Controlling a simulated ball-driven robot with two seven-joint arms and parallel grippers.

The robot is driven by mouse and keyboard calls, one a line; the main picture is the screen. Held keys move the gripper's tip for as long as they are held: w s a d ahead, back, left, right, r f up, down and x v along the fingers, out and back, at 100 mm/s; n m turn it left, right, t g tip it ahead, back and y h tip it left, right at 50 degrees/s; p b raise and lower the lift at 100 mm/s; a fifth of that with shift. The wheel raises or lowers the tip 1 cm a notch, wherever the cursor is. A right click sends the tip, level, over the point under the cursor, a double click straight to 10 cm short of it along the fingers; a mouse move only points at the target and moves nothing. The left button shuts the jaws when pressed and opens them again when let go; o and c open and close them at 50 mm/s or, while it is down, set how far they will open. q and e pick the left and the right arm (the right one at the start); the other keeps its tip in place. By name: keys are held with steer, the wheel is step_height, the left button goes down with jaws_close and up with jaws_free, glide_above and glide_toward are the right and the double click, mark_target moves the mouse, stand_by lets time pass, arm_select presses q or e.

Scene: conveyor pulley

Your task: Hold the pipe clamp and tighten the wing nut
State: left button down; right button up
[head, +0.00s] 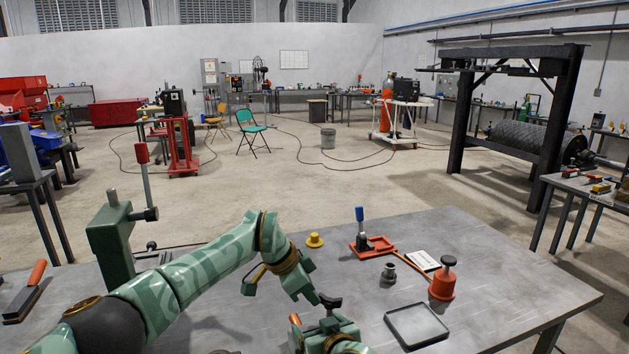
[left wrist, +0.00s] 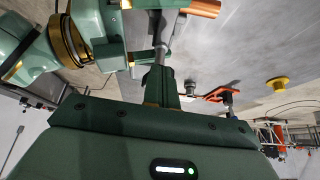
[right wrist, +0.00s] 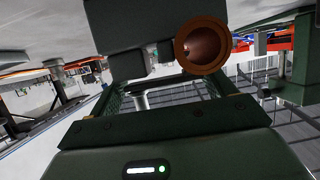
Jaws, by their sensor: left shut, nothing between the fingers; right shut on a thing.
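The pipe clamp shows best by its copper pipe, whose orange end (head: 295,320) is at the bottom of the head view; its open end (right wrist: 203,45) faces the right wrist view. A dark wing nut (head: 330,301) stands above the clamp, and a grey stem (left wrist: 160,40) shows in the left wrist view. My right gripper (head: 328,332) is shut on the clamp, mostly hidden by its own hand. My left gripper (head: 316,298) is shut and empty, its tips just left of the wing nut; in the left wrist view its fingers (left wrist: 166,84) point at the stem. Contact cannot be told.
A green post (head: 112,240) stands at left.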

arm_select(q)
steer(key=shift+w+a, duration=0.1)
steer(key=shift+w, duration=0.65)
steer(key=shift+a, duration=0.1)
stand_by(0.3)
step_height(320, 180, up, 6)
steer(key=shift+a, duration=0.3)
stand_by(0.3)
arm_select(e)
steer(key=o, duration=1.3)
